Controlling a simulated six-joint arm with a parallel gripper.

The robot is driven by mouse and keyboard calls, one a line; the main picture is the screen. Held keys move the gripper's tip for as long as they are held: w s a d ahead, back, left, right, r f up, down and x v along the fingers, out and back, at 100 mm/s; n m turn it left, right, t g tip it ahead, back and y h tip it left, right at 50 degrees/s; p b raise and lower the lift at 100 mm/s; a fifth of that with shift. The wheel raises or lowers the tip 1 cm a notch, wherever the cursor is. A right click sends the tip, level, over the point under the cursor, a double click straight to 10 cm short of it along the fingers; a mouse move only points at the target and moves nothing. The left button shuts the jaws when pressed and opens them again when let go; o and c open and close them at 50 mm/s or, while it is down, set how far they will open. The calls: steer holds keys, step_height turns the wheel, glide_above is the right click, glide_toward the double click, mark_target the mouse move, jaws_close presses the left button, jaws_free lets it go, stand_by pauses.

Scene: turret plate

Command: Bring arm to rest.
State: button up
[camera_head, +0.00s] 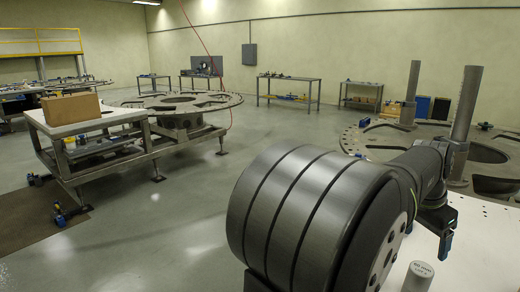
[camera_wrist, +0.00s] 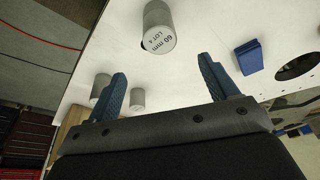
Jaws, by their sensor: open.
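My gripper (camera_wrist: 163,70) shows in the wrist view with its two blue ridged fingers spread wide and nothing between them. In the head view my gripper (camera_head: 445,243) points down over the white table top (camera_head: 485,235) at the lower right. A grey labelled cylinder (camera_head: 418,277) shows in the head view at the bottom edge. The turret plate (camera_head: 357,143) is behind my arm, partly hidden, with upright posts on it.
Smaller grey cylinders (camera_wrist: 137,99) stand near the left finger in the wrist view. A blue block (camera_wrist: 249,57) and a dark round hole (camera_wrist: 297,67) are to the right. In the head view, a white-topped bench with a cardboard box (camera_head: 70,108) stands left; open floor lies between.

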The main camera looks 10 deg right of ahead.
mark_target(421, 270)
steer(key=x, duration=1.3)
steer(key=shift+f, duration=0.35)
step_height(421, 270, up, 8)
steer(key=shift+f, duration=0.15)
steer(key=s+d, duration=0.5)
steer(key=d, duration=0.5)
steer(key=shift+f, duration=0.2)
steer(key=shift+d, duration=0.1)
